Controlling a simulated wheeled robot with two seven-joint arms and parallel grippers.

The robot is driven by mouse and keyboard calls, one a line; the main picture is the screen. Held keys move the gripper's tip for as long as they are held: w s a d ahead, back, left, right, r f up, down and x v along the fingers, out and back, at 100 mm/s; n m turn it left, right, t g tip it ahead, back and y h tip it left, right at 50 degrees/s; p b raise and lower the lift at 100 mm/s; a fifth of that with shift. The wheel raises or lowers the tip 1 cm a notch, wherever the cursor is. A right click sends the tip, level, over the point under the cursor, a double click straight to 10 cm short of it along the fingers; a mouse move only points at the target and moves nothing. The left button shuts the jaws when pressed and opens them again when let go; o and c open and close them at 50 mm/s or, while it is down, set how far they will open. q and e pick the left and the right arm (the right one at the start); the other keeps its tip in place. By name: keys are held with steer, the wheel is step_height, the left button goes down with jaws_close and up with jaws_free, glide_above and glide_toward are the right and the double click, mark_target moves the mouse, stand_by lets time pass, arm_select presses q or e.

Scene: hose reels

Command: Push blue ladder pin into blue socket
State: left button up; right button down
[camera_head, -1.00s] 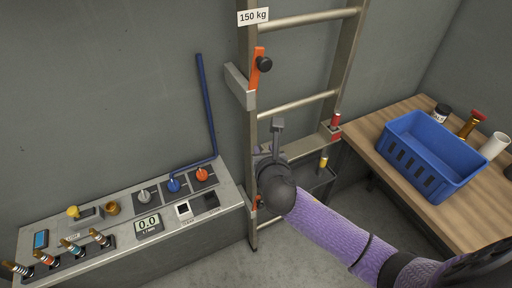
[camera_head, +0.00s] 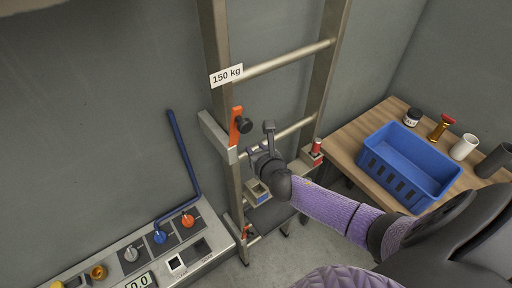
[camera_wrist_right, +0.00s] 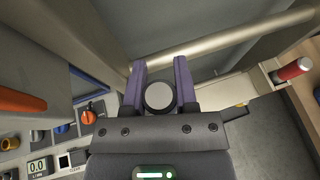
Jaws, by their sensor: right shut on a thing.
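My right gripper (camera_head: 258,155) is in front of the ladder, near its left rail and a lower rung. In the right wrist view, its purple fingers (camera_wrist_right: 159,85) are shut around a round dark knob with a pale grey end (camera_wrist_right: 159,96). The rest of this held piece is hidden, and I see no blue on it. A small pale block with a blue patch (camera_head: 264,198), which looks like the blue socket, sits just below the gripper. Whether the held piece touches it cannot be told. My left gripper is out of view.
A red pin (camera_head: 316,146) stands at the right rail. A blue crate (camera_head: 408,170) sits on the wooden bench (camera_head: 357,133) at right. A control panel (camera_head: 130,255) lies at lower left.

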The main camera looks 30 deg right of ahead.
step_height(320, 180, down, 6)
steer(key=b, duration=0.4)
steer(key=shift+s+r+b, duration=0.1)
steer(key=shift+r+b, duration=0.05)
steer(key=shift+b, duration=0.2)
steer(key=shift+p, duration=0.35)
stand_by(0.8)
steer(key=shift+f+b, duration=2.55)
steer(key=shift+f, duration=0.2)
steer(key=shift+c, duration=1.5)
jaws_free()
steer(key=shift+s, duration=0.1)
steer(key=p+v, duration=0.2)
steer(key=v, duration=0.7)
steer(key=shift+s+r+p, duration=0.2)
steer(key=shift+s+p, duration=0.1)
steer(key=shift+p, duration=0.05)
steer(key=shift+a+f, duration=0.1)
